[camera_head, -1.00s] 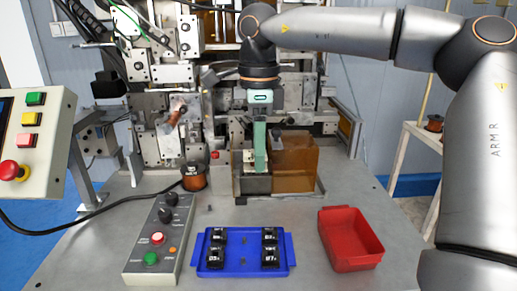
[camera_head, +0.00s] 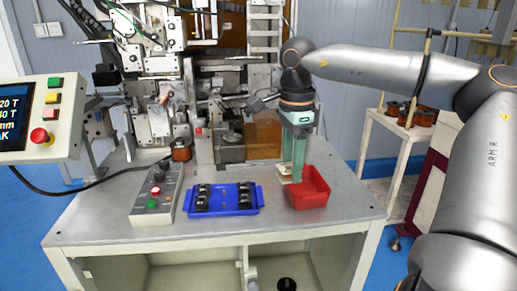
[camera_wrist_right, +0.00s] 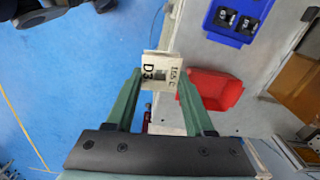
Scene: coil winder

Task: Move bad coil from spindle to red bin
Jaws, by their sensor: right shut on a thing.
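My right gripper (camera_head: 292,177) points down at the left side of the red bin (camera_head: 318,198) and hides part of its rim. In the wrist view the right gripper (camera_wrist_right: 163,82) is shut on a pale, labelled block-shaped coil (camera_wrist_right: 158,70), with "D3" and "155 C" printed on it. The held coil (camera_head: 284,178) shows only in small part in the head view. In the wrist view the red bin (camera_wrist_right: 218,90) appears right of the coil, with no coil seen inside. The spindle is not clearly made out on the winding machine (camera_head: 155,60). My left gripper is not in view.
A blue tray (camera_head: 222,211) with several black parts lies left of the bin. A grey control box (camera_head: 140,211) and a copper spool (camera_head: 181,154) stand further left. A side stand (camera_head: 385,121) carries spools at right. The front table strip is clear.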

